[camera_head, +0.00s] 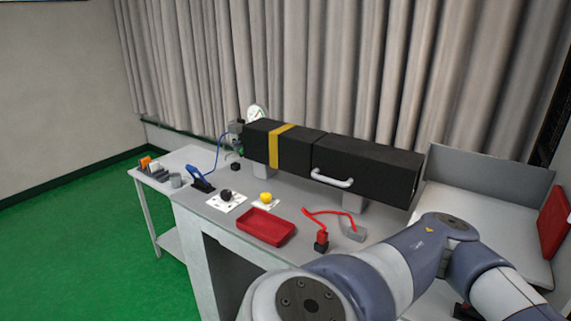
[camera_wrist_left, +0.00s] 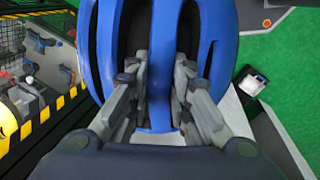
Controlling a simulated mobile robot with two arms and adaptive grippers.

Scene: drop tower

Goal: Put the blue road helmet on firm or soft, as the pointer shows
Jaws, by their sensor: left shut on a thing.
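The blue road helmet (camera_wrist_left: 162,42) fills the top middle of the left wrist view, with long dark vents between its blue ribs. My left gripper (camera_wrist_left: 157,82) is shut on the helmet's middle rib, one finger on each side. The helmet's far side is hidden, and it does not show in the head view. No marking for firm or soft is legible. My right gripper is not in view.
A yellow-black striped edge (camera_wrist_left: 52,132) shows left in the wrist view.

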